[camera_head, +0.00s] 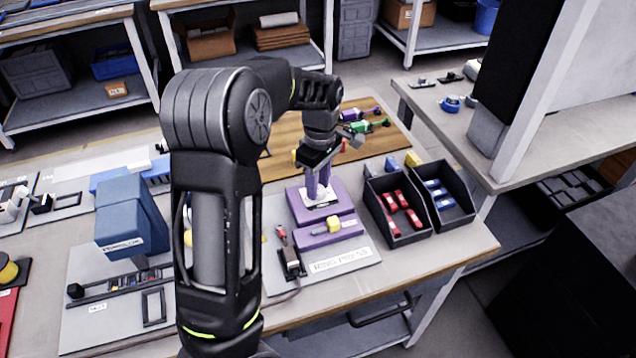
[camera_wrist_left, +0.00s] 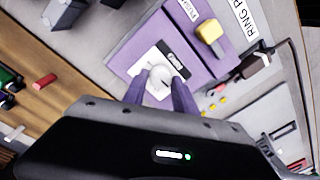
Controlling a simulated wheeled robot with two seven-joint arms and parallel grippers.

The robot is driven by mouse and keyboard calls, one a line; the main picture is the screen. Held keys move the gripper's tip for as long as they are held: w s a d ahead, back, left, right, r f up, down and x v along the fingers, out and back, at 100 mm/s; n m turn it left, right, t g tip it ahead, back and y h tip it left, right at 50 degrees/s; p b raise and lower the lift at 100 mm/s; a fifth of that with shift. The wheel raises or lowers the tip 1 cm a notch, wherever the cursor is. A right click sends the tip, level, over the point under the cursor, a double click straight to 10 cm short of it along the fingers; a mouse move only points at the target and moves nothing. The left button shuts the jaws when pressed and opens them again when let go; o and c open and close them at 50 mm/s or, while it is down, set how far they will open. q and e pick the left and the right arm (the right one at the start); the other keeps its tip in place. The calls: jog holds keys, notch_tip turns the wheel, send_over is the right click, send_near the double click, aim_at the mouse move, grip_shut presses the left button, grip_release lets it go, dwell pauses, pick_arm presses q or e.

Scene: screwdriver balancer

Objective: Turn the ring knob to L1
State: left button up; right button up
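The purple ring press (camera_head: 341,199) stands on a grey board on the table. It has a white plate on its top, and a round, pale knob (camera_wrist_left: 160,82) shows on that plate in the left wrist view. My left gripper (camera_head: 318,192) points down over the plate. Its two purple fingers stand on either side of the knob, one on each side. The fingers are apart with the knob filling the space between them; I cannot tell whether they press on it. The knob's markings are too small to read, and the fingers partly hide it. My right gripper is not in view.
A yellow block (camera_head: 334,225) sits on the press's front part. A small device with a red piece (camera_head: 290,262) is at its left. Black bins (camera_head: 400,240) with red and blue parts stand to the right. A blue machine (camera_head: 125,210) is at left. A wooden board (camera_head: 280,155) lies behind.

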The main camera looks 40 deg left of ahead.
aim_at(319, 187)
pick_arm(q)
jog(key=o, duration=0.3)
jog(key=shift+r, duration=0.1)
jog(key=r, duration=0.7)
jog(key=shift+w+r, duration=0.2)
jog(key=shift+r, duration=0.1)
jog(key=shift+f, duration=0.1)
